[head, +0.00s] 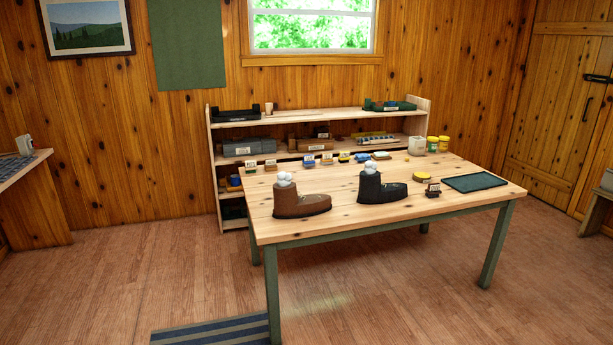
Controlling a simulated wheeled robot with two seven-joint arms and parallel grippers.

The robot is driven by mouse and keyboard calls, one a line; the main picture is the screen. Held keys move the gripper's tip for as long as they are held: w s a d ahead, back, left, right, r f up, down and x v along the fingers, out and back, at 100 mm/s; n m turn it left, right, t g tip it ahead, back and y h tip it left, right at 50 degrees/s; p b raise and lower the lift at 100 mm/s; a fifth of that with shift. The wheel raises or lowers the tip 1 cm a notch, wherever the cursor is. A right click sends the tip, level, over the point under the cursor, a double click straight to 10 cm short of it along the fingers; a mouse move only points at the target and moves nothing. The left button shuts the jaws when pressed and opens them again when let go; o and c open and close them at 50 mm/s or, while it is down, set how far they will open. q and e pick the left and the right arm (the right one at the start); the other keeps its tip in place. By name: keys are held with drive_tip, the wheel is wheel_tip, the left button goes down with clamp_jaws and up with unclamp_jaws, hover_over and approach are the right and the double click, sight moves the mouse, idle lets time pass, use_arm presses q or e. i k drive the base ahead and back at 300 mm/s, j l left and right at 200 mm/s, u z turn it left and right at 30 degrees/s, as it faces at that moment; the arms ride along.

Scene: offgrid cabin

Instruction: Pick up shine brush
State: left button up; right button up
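A wooden table (340,222) with green legs stands ahead of me. Several small labelled items that could be brushes stand along its far edge, among them one at the left end (250,167) and a brown one (270,165). A small dark brown item with a label (433,190) stands near the right front. The labels are too small to read, so I cannot tell which item is the shine brush. Neither of my grippers is in view.
A brown boot (300,204) and a black boot (381,189) stand on the table. A shelf (222,128) stands behind. The floor in front is clear, apart from a striped rug (212,333).

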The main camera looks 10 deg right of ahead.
sight(433, 190)
drive_tip(key=i+l+z, duration=0.15)
drive_tip(key=i+z, duration=0.2)
drive_tip(key=i, duration=0.15)
drive_tip(key=i+z, duration=0.35)
drive_tip(key=i, duration=0.2)
drive_tip(key=i+j+z, duration=0.15)
drive_tip(key=i+z, duration=0.25)
drive_tip(key=i+l, duration=0.1)
drive_tip(key=i, duration=0.55)
drive_tip(key=i+l, duration=0.1)
drive_tip(key=i, duration=0.6)
drive_tip(key=i+l+u, duration=0.35)
drive_tip(key=i, duration=0.2)
drive_tip(key=i+l+u, duration=0.35)
drive_tip(key=i, duration=0.15)
